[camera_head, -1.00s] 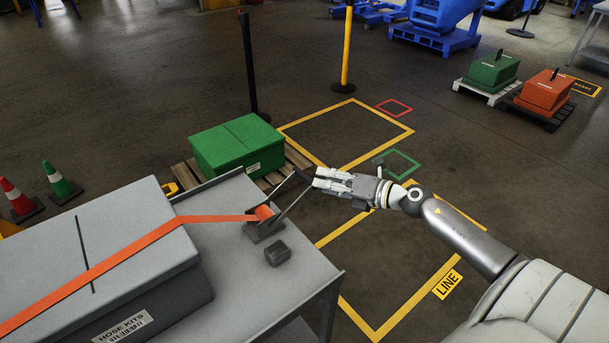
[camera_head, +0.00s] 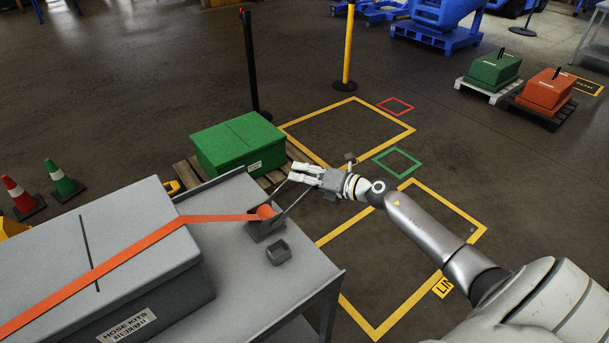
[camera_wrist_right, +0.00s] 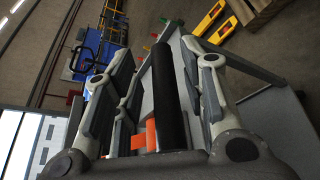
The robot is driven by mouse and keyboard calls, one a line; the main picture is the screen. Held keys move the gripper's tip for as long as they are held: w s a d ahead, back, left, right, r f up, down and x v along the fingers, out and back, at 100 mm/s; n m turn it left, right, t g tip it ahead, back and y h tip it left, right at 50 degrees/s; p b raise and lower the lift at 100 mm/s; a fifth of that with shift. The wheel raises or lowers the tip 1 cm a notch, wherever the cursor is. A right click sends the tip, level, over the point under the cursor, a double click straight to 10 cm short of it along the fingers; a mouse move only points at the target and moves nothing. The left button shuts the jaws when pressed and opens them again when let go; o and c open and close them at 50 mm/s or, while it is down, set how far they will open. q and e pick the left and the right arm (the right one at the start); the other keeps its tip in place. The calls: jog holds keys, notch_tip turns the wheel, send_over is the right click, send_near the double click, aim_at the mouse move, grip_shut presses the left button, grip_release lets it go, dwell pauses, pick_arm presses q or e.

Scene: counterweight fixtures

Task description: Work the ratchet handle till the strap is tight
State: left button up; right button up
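The orange strap (camera_head: 130,250) runs over the grey hose kits box (camera_head: 150,225) to a ratchet (camera_head: 265,222) on the grey table, where orange webbing is wound. The strap looks straight, without visible sag. The ratchet handle (camera_head: 294,201) rises from the ratchet towards the upper right. My right gripper (camera_head: 294,173) is at its upper end. In the right wrist view, the handle's black crossbar (camera_wrist_right: 168,95) lies between the two fingers, closer to the right one, with a gap showing on the left. The gripper looks open around it. My left gripper is out of view.
A small dark block (camera_head: 279,252) sits on the table (camera_head: 240,290) near the ratchet. A green box (camera_head: 238,146) on a pallet stands just behind the table. A black post (camera_head: 249,65) stands beyond it. Marked floor to the right is clear.

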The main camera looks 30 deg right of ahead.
jog(key=shift+c, duration=0.5)
grip_shut()
